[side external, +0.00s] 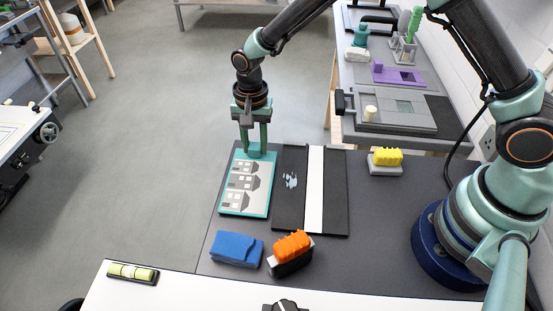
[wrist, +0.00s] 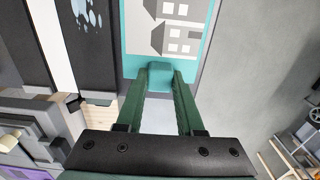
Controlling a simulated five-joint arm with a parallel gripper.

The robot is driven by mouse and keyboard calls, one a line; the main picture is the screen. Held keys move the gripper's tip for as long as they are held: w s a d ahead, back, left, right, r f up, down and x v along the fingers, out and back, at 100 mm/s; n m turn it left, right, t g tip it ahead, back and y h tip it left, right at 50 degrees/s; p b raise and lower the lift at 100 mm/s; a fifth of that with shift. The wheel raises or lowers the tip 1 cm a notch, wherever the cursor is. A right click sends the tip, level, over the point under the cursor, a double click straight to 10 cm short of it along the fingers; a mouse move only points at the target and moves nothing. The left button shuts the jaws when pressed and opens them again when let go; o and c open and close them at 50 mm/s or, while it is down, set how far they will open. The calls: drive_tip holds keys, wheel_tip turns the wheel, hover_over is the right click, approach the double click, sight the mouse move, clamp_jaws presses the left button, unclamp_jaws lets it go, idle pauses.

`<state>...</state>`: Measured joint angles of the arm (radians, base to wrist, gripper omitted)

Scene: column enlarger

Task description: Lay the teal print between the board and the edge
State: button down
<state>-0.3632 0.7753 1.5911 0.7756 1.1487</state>
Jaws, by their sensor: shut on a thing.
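The teal print (side external: 235,209), a flat sheet with a teal border and grey houses, is at the left side of the dark tabletop, beside the black board (side external: 290,212). It also shows in the wrist view (wrist: 188,12). My gripper (side external: 257,152) is shut on the teal tab at the print's far end; the wrist view shows the fingers (wrist: 159,80) on either side of that tab. The print looks level and close to the tabletop; I cannot tell whether it touches. The tabletop's left edge (side external: 209,240) runs just beyond the print.
A white strip (side external: 315,190) lies along the black board. A blue sponge (side external: 236,249), an orange-topped brush (side external: 291,252) and a yellow-topped block (side external: 386,160) stand nearby. A level (side external: 133,273) lies on the white front surface. Beyond the left edge is open floor.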

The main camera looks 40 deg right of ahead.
drive_tip(key=shift+f, duration=0.4)
idle(0.4)
drive_tip(key=shift+c, duration=2.3)
unclamp_jaws()
drive_tip(key=shift+r, duration=0.1)
drive_tip(key=shift+r, duration=3.9)
wheel_tip(320, 180, up, 12)
drive_tip(key=shift+d+r, duration=0.1)
drive_tip(key=shift+r, duration=0.05)
